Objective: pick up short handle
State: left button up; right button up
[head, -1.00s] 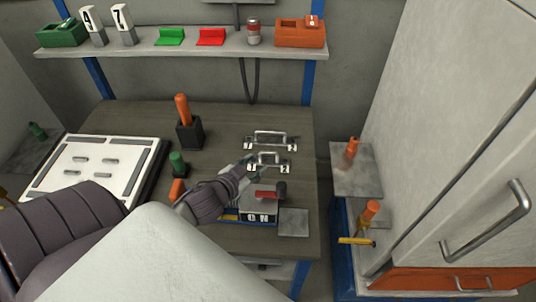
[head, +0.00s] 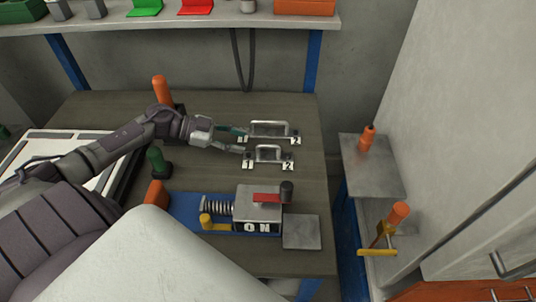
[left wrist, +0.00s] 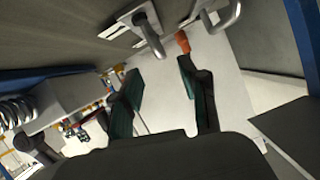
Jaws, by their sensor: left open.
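Two metal handles on plates marked 1 and 2 lie one behind the other on the table. The nearer one, with the narrower grip, looks like the short handle (head: 268,147); the longer handle (head: 270,123) is just behind it. My left gripper (head: 242,140) is open and empty at their left ends, its fingers pointing right; I cannot tell whether it touches either plate. In the left wrist view the gripper (left wrist: 160,68) is spread, with the short handle (left wrist: 152,38) ahead of the left finger and the longer handle (left wrist: 228,15) to the right. My right gripper is not in view.
A blue device with a spring and a red lever (head: 266,198) stands in front of the handles. An orange-handled tool in a black holder (head: 161,90) and a green knob (head: 157,160) are to the left. Bare table (head: 215,170) lies between.

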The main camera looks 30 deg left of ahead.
aim_at(269, 146)
pick_arm(q)
jog(key=x, duration=0.4)
jog(key=shift+w+d, duration=0.1)
jog(key=shift+w, duration=0.05)
jog(key=x, duration=0.1)
jog(key=p+x, duration=0.1)
jog(key=x, duration=0.2)
jog(key=shift+d+r, duration=0.25)
jog(key=shift+w+d+f, duration=0.25)
jog(key=shift+w+d, duration=0.05)
grip_shut()
